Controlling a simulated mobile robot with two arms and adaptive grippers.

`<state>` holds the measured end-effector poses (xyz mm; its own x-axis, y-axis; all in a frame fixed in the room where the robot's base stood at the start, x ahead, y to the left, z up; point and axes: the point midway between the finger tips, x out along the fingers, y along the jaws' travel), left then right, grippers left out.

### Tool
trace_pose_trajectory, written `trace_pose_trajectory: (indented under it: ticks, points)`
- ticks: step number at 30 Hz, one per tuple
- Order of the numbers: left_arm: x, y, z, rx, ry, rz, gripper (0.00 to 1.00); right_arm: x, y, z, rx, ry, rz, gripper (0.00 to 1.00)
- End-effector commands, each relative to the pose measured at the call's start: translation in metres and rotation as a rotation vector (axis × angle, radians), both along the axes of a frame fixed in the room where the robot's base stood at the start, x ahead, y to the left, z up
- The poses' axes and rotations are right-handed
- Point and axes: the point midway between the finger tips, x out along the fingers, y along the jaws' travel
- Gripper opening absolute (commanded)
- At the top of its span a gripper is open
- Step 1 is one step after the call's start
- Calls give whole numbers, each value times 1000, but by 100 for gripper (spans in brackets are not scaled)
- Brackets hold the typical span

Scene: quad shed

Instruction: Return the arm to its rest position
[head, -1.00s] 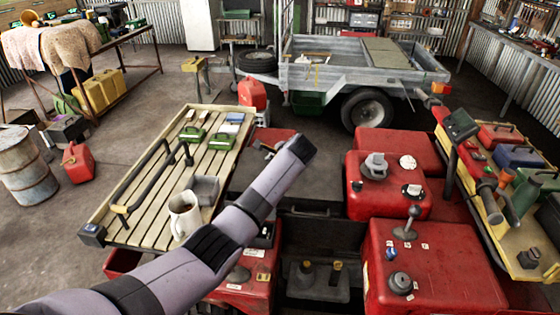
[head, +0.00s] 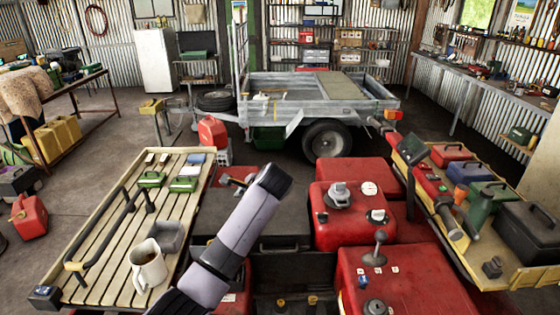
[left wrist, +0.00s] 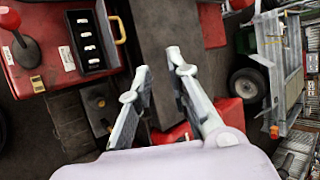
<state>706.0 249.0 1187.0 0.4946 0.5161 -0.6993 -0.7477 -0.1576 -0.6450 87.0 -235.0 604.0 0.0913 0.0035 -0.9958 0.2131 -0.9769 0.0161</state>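My left arm (head: 235,235) comes in from the bottom of the head view and reaches up over the dark middle of the quad, between the slatted rack and the red boxes. My left gripper (left wrist: 158,70) shows clearly in the left wrist view. Its two pale fingers stand apart with nothing between them. In the head view I cannot make out its fingers with certainty. My right gripper is in neither view.
The slatted rack (head: 95,258) at left holds a mug (head: 147,265), a grey bin (head: 169,236) and green boxes. Red boxes (head: 345,212) and a loaded tray (head: 530,268) lie right. A trailer (head: 290,98) stands behind, with open floor (head: 75,188) at left.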

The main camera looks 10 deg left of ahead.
Motion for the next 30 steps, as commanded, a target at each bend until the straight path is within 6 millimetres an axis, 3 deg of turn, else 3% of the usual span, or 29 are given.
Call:
trace_pose_trajectory:
  ticks: [4, 7, 12, 16, 21, 24, 30]
  points:
    - [-15, -5, -25, -52, -1, 17, 17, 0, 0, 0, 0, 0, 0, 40]
    - [-47, -13, -64, -154, -10, 59, 17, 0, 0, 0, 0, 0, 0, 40]
    - [-134, -28, -135, -395, -30, 197, 17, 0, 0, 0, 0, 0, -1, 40]
    - [-209, -35, -170, -567, -38, 336, 17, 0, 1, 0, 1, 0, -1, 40]
    - [-296, -40, -185, -737, -47, 514, 17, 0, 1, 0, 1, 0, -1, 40]
    - [-331, -41, -184, -798, -50, 590, 17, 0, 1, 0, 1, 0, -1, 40]
    - [-381, -42, -177, -880, -53, 706, 17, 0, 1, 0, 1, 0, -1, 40]
